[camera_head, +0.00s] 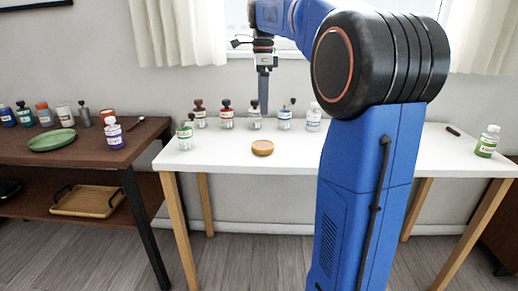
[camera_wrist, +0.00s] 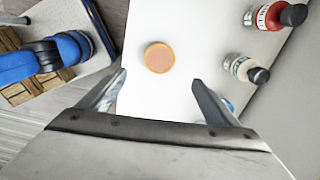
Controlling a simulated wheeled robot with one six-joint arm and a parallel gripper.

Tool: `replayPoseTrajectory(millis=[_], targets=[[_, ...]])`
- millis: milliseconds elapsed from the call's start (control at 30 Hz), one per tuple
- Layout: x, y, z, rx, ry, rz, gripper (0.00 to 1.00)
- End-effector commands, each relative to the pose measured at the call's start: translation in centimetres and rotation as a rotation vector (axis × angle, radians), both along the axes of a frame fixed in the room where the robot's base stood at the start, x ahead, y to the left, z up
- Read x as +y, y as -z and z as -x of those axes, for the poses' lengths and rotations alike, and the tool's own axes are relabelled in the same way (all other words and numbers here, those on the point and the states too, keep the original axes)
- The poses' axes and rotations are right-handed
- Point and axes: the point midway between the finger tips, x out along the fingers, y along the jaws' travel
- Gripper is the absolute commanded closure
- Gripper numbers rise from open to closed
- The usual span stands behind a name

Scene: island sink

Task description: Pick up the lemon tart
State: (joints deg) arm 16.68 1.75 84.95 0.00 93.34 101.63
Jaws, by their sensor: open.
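The lemon tart (camera_head: 262,148) is a small round tan-orange disc with a darker rim. It lies flat on the white table (camera_head: 240,170), near its front edge in the head view. In the wrist view the tart (camera_wrist: 159,57) sits beyond the fingertips and roughly between their lines, apart from both. My gripper (camera_head: 264,108) hangs pointing down above the table, behind and above the tart in the head view. In the wrist view my gripper (camera_wrist: 158,82) has its two fingers spread wide with nothing between them.
A green-labelled bottle (camera_head: 487,141) stands at the right end. A brown table (camera_head: 90,155) with a green plate (camera_head: 52,140) is at left.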

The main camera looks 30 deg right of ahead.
Motion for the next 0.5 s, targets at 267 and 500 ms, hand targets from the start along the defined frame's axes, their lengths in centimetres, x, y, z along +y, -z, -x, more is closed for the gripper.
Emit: replayPoseTrajectory(millis=[267,500], targets=[[0.1,5.0,0.1,0.002,-0.002,-0.001,0.16],[0.1,8.8,0.1,0.001,-0.002,0.0,0.16]])
